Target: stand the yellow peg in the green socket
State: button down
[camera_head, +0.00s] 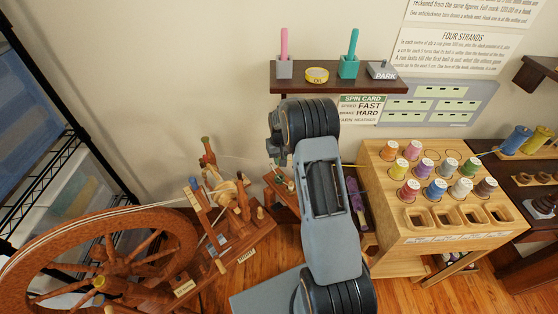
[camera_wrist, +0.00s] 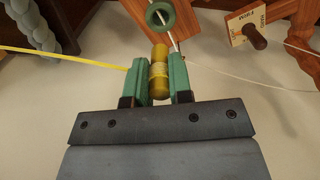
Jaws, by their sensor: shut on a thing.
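The yellow peg (camera_wrist: 159,72) is an olive-yellow cylinder with a paler band around its middle, lengthwise between the jaws in the wrist view. My gripper (camera_wrist: 160,82) is shut on it with green fingers on both sides. In the head view my gripper (camera_head: 278,168) is small and mostly behind my arm, beside the spinning wheel's upright parts, and the peg is not discernible there.
A spinning wheel (camera_head: 105,268) stands left. A wooden spool stand (camera_head: 440,225) is right. Threads cross near my gripper.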

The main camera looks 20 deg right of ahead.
jog(key=shift+s, duration=0.1)
dwell(0.3)
jog(key=shift+a+f, duration=0.1)
jog(key=shift+f, duration=0.05)
jog(key=shift+f+b, duration=2.05)
jog(key=shift+f, duration=0.7)
jog(key=shift+f+b, duration=1.3)
jog(key=shift+f, duration=0.3)
jog(key=c, duration=0.9)
grip_release()
jog(key=shift+r, duration=0.1)
jog(key=shift+c, duration=0.2)
jog(key=shift+r, duration=0.1)
notch_tip(320, 180, up, 7)
jog(key=shift+r+p, duration=0.15)
jog(key=shift+p, duration=0.2)
